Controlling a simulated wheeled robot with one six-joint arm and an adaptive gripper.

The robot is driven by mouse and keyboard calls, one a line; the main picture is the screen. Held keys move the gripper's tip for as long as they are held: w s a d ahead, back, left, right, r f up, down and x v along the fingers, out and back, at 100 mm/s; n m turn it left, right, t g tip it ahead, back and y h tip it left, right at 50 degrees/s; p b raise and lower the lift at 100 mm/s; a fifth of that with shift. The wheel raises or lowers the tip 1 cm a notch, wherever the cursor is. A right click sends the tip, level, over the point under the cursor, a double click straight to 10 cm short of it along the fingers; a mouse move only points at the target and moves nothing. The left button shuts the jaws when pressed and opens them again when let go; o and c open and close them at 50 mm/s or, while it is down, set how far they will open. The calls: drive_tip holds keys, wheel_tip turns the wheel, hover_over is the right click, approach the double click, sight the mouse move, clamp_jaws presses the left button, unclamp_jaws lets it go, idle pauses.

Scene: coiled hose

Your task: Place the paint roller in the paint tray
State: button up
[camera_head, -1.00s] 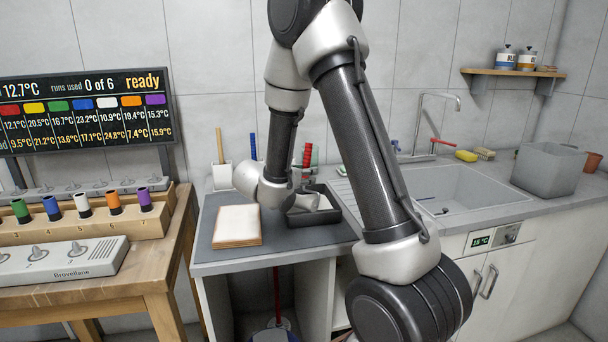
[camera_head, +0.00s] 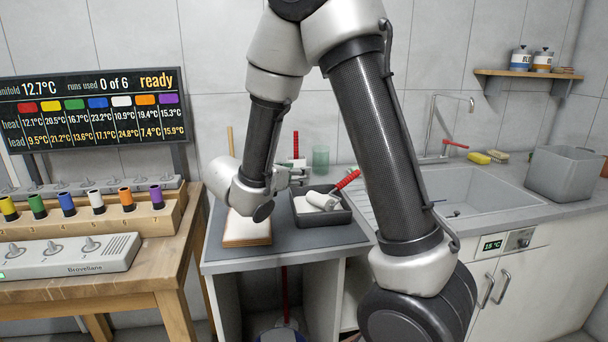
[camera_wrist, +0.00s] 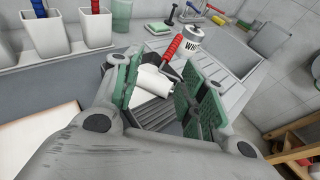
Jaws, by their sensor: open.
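The paint roller (camera_head: 322,201) has a white sleeve and a red handle, and lies in the dark paint tray (camera_head: 344,217). The handle slants up over the tray's back right. In the wrist view the roller (camera_wrist: 152,82) shows between my fingers, with the ribbed tray floor (camera_wrist: 158,112) below it. My gripper (camera_head: 302,174) is open and empty, above the tray's back left part, apart from the roller in the head view. Its green-padded fingers (camera_wrist: 160,95) stand wide apart in the wrist view. One finger hides part of the tray's left side.
A pale board with wooden edges (camera_head: 247,231) lies left of the tray. White cups with handles (camera_wrist: 97,30) and a green glass (camera_head: 321,156) stand behind. A tin (camera_wrist: 190,40) stands behind the tray in the wrist view. The sink (camera_head: 475,195) is to the right.

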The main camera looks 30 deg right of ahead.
drive_tip(key=s+d+r+m+g+y, duration=0.1)
drive_tip(key=s+d+r+m+g, duration=0.2)
drive_tip(key=s+d+m, duration=0.3)
drive_tip(key=s+d+r+m+g+y, duration=0.25)
drive_tip(key=s+m, duration=0.25)
drive_tip(key=s, duration=0.3)
drive_tip(key=s+a+m+t+y, duration=0.1)
drive_tip(key=s+a+m+y, duration=0.2)
drive_tip(key=s+m, duration=0.3)
drive_tip(key=s+a+r+m+t+y, duration=0.1)
drive_tip(key=s+a+m+t+y, duration=0.1)
drive_tip(key=s+m+y, duration=0.4)
drive_tip(key=shift+s+a+r+m, duration=0.15)
drive_tip(key=shift+s+a+m, duration=0.25)
drive_tip(key=shift+s+a, duration=0.25)
